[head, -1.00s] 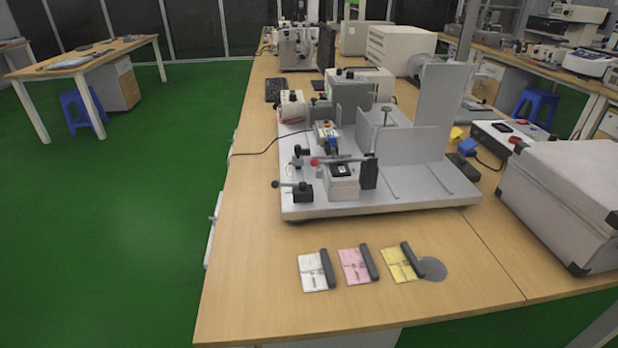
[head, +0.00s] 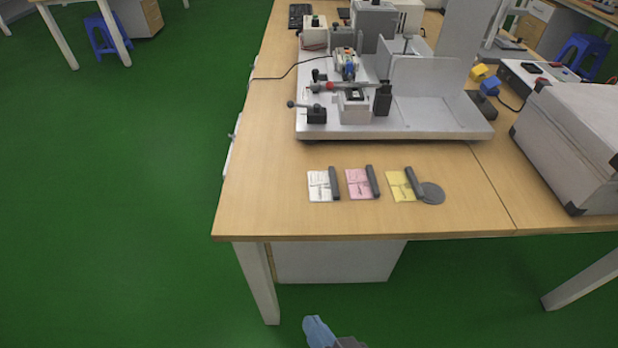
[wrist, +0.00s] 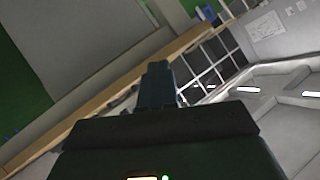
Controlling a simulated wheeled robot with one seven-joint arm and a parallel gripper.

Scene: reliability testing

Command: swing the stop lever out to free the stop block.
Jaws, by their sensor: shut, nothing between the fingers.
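The test fixture's grey base plate (head: 440,125) lies on the wooden table. At its front left, a short lever with a dark ball knob (head: 291,104) sticks out leftward from a black block (head: 316,114). Behind it, a lever with a red knob (head: 330,86) lies across, running right towards a black upright block (head: 383,98). I cannot tell for sure which lever is the stop lever or which block is the stop block. My gripper (wrist: 158,70) shows dark and shut in the wrist view, holding nothing and touching no fixture part there.
White, pink and yellow cards (head: 358,183) with dark cylinders lie in front of the fixture, beside a grey disc (head: 432,193). A large grey case (head: 575,145) stands at the right.

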